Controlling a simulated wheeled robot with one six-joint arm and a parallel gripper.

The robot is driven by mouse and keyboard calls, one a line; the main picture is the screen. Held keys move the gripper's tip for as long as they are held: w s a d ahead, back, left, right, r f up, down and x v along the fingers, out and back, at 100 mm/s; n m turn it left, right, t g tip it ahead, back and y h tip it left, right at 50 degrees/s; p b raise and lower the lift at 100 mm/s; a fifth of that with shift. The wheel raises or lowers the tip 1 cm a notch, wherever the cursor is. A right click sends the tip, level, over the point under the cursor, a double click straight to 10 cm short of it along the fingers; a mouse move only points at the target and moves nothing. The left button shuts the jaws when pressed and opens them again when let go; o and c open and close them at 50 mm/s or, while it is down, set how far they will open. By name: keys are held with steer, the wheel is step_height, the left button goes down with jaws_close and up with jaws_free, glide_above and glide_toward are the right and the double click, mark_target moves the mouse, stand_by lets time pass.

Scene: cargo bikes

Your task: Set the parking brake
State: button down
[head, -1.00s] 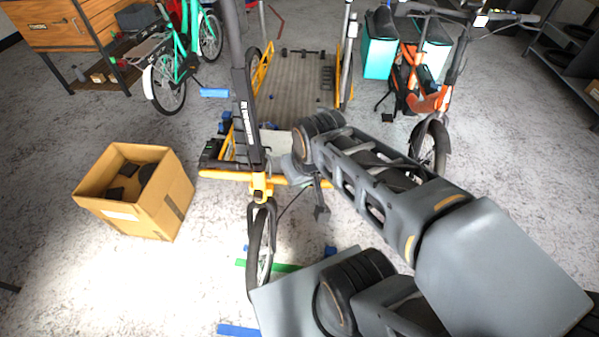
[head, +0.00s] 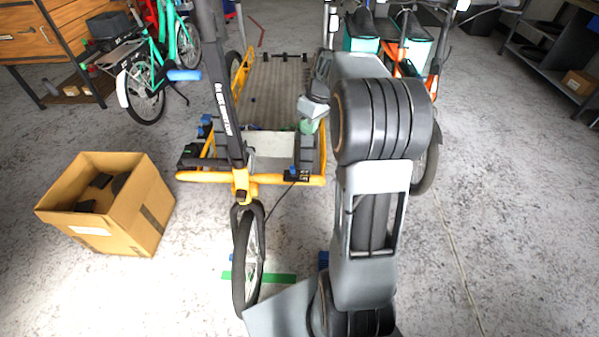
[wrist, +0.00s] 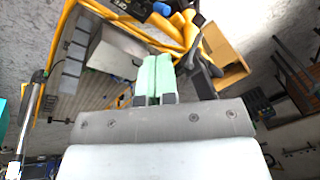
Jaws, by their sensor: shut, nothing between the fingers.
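The yellow cargo bike (head: 205,176) stands in the middle of the head view, its front wheel toward me. A dark upright piece (head: 303,152), possibly the brake lever, stands just behind the bar. My gripper (head: 308,128) is above and close to it, over the cargo bed. In the wrist view, the green fingers (wrist: 154,62) are together with nothing between them.
An open cardboard box (head: 150,205) stands on the floor at left. A teal bike (head: 150,80) and an orange bike (head: 433,85) stand farther back. Shelving (head: 545,60) lines the back right.

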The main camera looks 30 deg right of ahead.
mark_target(293, 171)
steer(key=w+d+f+n+y+b, duration=0.1)
steer(key=w+d+f, duration=0.1)
steer(key=d+f, duration=0.3)
steer(key=shift+w, duration=0.2)
steer(key=shift+f, duration=0.1)
steer(key=a+f+b, duration=0.2)
steer(key=a+f, duration=0.4)
steer(key=f, duration=0.4)
steer(key=shift+a+f+b, duration=0.2)
steer(key=shift+a+b, duration=0.1)
steer(key=shift+a, duration=0.1)
